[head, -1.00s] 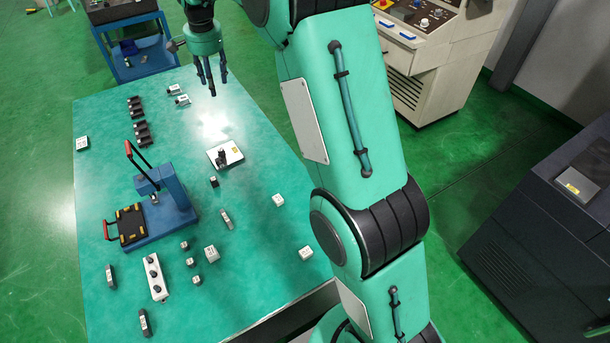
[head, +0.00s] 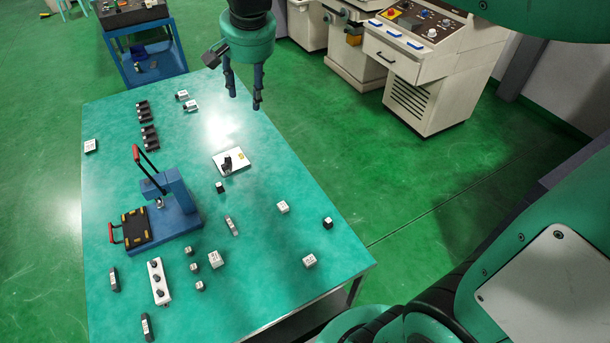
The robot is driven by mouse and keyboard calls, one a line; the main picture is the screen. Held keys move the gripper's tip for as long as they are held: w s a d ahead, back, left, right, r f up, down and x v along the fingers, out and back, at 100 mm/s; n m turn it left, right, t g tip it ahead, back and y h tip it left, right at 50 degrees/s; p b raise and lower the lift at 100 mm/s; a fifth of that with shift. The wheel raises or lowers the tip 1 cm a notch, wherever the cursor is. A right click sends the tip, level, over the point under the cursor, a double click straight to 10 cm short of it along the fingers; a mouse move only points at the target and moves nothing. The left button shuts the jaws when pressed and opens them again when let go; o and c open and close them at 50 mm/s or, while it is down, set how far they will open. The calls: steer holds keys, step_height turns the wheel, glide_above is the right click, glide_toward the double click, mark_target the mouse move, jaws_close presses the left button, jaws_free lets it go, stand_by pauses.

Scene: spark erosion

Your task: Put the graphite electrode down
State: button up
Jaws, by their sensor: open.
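My gripper (head: 244,98) hangs above the far right edge of the green table (head: 290,260), fingers pointing down and spread apart, with nothing between them. Several small dark blocks that look like electrodes stand on the table. I cannot tell for certain which is the graphite electrode. My gripper touches none of them.
A blue press (head: 178,205) with a red-tipped lever stands at the left. The white plate (head: 238,166) carries a dark part. White blocks (head: 283,207) and a white strip (head: 158,282) lie on the table. Dark holders (head: 148,132) line the far left. The front right is mostly clear.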

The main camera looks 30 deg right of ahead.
steer(key=s+f+n+t, duration=0.1)
steer(key=s+f+n, duration=0.1)
steer(key=s, duration=1.1)
steer(key=s+f+n+t, duration=0.1)
steer(key=s+f+n, duration=0.2)
steer(key=s, duration=1.1)
steer(key=shift+s+d+f, duration=0.15)
steer(key=shift+d+f, duration=0.2)
steer(key=shift+f, duration=0.15)
step_height(320, 180, down, 6)
steer(key=b, duration=0.6)
